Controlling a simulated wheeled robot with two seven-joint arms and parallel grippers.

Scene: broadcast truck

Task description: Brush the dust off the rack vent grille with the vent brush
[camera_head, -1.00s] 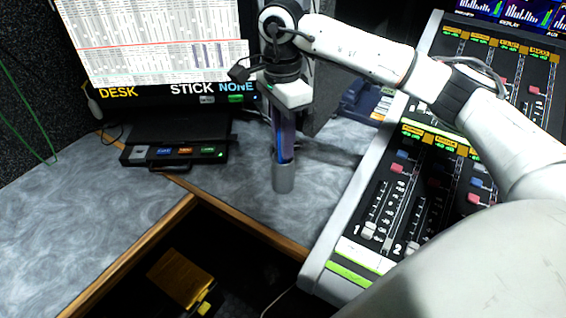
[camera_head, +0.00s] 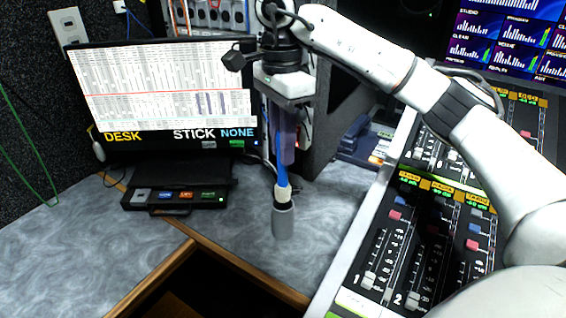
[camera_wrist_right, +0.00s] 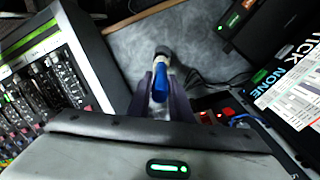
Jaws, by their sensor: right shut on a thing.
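My right gripper (camera_head: 284,155) points down and is shut on the blue handle of the vent brush (camera_head: 281,177). The brush is upright, with a pale band at its lower end. That end is at the mouth of a grey cylindrical cup (camera_head: 283,222) on the desk; the brush tip is hidden, probably inside the cup. In the right wrist view the blue handle (camera_wrist_right: 160,84) sits between the dark fingers, with the cup (camera_wrist_right: 164,52) beyond it. I cannot make out the rack vent grille in either view. My left gripper is not in view.
A monitor (camera_head: 165,95) and a dark box with lit buttons (camera_head: 178,197) stand on the left. A sloped fader console (camera_head: 385,255) lies close on the right. A dark opening with a wooden edge (camera_head: 150,281) is in front. Grey desk around the cup is clear.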

